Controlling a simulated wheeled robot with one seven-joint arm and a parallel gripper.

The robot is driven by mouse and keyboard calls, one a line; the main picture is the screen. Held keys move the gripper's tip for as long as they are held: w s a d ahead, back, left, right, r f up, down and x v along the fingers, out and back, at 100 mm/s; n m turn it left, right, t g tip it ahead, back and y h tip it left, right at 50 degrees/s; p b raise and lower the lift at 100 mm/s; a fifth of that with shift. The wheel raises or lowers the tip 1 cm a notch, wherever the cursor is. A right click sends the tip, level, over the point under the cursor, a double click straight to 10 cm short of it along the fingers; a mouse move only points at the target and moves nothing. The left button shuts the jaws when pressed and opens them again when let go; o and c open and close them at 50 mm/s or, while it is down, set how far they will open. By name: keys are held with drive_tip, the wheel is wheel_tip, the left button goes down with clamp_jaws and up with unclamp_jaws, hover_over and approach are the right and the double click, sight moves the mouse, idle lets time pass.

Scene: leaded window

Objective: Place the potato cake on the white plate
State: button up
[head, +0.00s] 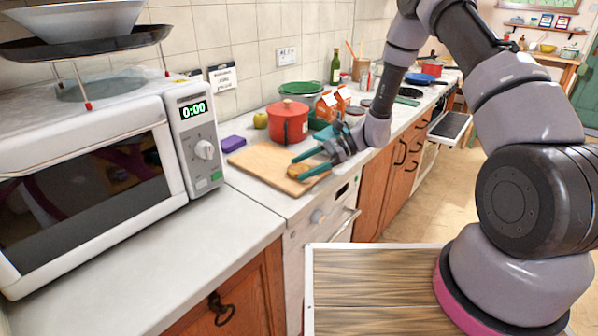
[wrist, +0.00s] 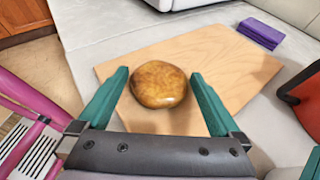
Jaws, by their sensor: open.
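The potato cake (wrist: 159,84) is a round, golden-brown patty on the wooden cutting board (wrist: 215,62). In the head view the potato cake (head: 294,172) shows only partly, by the fingers, near the right edge of the cutting board (head: 262,163). My gripper (head: 302,164) is open, with its green fingers over the board. In the wrist view my gripper (wrist: 158,92) has one finger on each side of the cake, with gaps between. I cannot tell its exact height above the board. I cannot make out a white plate in either view.
A purple sponge (head: 232,142) lies left of the board. A microwave (head: 90,170) fills the left. Orange and white cartons (head: 330,105) stand behind my gripper. The front-left counter is clear.

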drive_tip(key=shift+a, duration=0.15)
drive_tip(key=shift+c, duration=0.3)
drive_tip(key=c, duration=1.3)
